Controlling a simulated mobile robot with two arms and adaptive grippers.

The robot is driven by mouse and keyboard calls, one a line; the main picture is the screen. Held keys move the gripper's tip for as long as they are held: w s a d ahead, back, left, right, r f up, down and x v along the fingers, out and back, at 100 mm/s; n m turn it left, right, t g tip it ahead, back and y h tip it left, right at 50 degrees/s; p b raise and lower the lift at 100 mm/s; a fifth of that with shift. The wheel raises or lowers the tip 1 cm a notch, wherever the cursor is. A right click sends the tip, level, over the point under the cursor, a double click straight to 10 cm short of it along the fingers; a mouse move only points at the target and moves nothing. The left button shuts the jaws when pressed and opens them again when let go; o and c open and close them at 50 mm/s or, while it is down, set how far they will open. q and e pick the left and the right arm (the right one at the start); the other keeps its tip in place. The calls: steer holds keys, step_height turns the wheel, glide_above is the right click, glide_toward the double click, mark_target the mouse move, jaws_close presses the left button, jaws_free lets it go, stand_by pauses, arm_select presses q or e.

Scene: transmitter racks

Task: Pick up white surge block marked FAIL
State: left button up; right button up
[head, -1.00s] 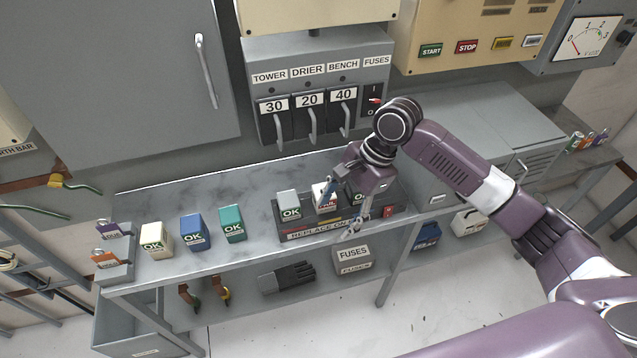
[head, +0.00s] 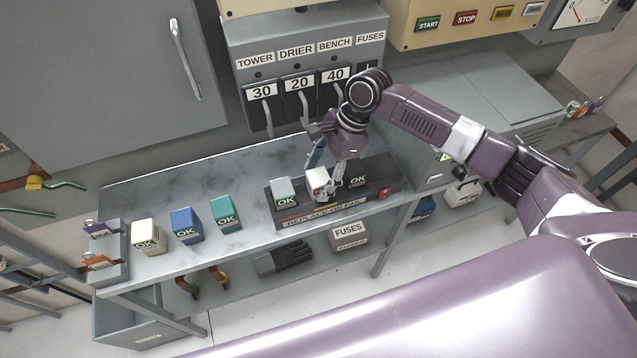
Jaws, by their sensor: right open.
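The white surge block (head: 315,180) stands in the middle of the dark tray (head: 293,220) lettered REPLACE ON FAIL, on the grey bench. Its label is mostly hidden by my right gripper's finger, with only a little red showing. My right gripper (head: 326,168) is open and reaches down from above, its fingers at the block. One finger passes in front of the block's right side; the other, bluish, is behind its top. I cannot tell whether they touch it. My left gripper is not in view.
A grey OK block (head: 284,191) and a dark OK block (head: 357,181) stand close on either side in the tray. Cream (head: 148,237), blue (head: 186,225) and teal (head: 225,212) OK blocks stand to the left. The fuse panel (head: 305,60) is behind.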

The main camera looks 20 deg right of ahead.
steer(key=shift+s, duration=0.1)
steer(key=c, duration=1.4)
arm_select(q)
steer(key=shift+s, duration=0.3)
arm_select(e)
steer(key=shift+o, duration=0.2)
steer(key=shift+r, duration=0.1)
